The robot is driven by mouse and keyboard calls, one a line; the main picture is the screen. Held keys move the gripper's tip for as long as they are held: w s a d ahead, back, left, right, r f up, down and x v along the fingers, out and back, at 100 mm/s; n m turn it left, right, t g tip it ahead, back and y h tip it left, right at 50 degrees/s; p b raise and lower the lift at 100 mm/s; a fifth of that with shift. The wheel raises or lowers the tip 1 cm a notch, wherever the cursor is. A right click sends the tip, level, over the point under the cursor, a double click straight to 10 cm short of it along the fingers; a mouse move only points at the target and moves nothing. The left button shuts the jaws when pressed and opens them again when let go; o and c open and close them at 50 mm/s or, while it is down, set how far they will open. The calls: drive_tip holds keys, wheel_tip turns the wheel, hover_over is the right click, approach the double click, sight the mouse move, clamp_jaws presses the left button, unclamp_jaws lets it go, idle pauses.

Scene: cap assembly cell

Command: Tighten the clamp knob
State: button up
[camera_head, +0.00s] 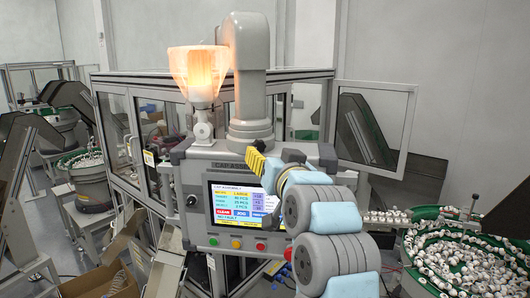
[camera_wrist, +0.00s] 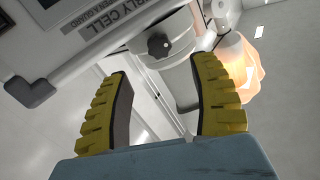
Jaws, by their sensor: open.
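The clamp knob (camera_wrist: 158,45) is a small dark knob on the grey collar of the support arm, seen beyond my fingertips in the wrist view. The picture there is turned nearly upside down. My gripper (camera_wrist: 164,67) has two yellow ridged fingers spread wide with nothing between them. The knob appears in the gap between the fingers, apart from both. In the head view my gripper (camera_head: 258,161) is at the top edge of the control panel (camera_head: 200,240), in front of the support arm's base.
A lamp under a glowing orange cover (camera_head: 192,68) stands left of the grey support arm (camera_head: 247,80); it is close to one finger in the wrist view (camera_wrist: 238,68). Another dark knob (camera_head: 191,200) is on the panel's left edge. A parts bowl (camera_head: 428,285) is at lower right.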

drive_tip(key=shift+v, duration=1.9)
drive_tip(key=shift+f, duration=0.1)
